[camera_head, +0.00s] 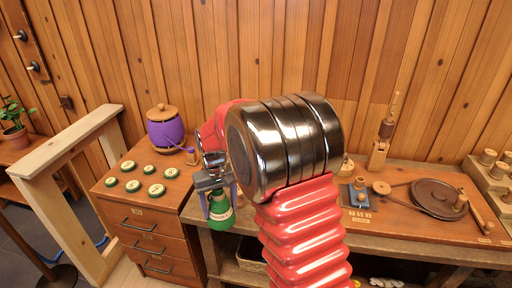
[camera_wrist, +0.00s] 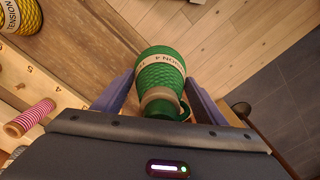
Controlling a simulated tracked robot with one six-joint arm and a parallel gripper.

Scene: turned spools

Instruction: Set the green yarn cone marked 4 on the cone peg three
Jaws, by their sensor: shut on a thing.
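The green yarn cone (camera_head: 221,212) hangs between the fingers of my gripper (camera_head: 214,190) in the head view, in front of the gap between the drawer cabinet and the workbench. In the wrist view the green cone (camera_wrist: 163,68) shows a pale band lettered with a 4, partly upside down. My gripper (camera_wrist: 160,92) is shut on it, with a purple finger on each side. The cone is clear of any surface that I can make out. I cannot pick out cone peg three in either view.
A drawer cabinet (camera_head: 146,222) carries several green-rimmed discs and a purple yarn jar (camera_head: 165,128). The workbench (camera_head: 400,228) holds a wheel (camera_head: 438,197). The wrist view shows a pink striped spool (camera_wrist: 30,117) by a numbered board and a yellow cone (camera_wrist: 20,15).

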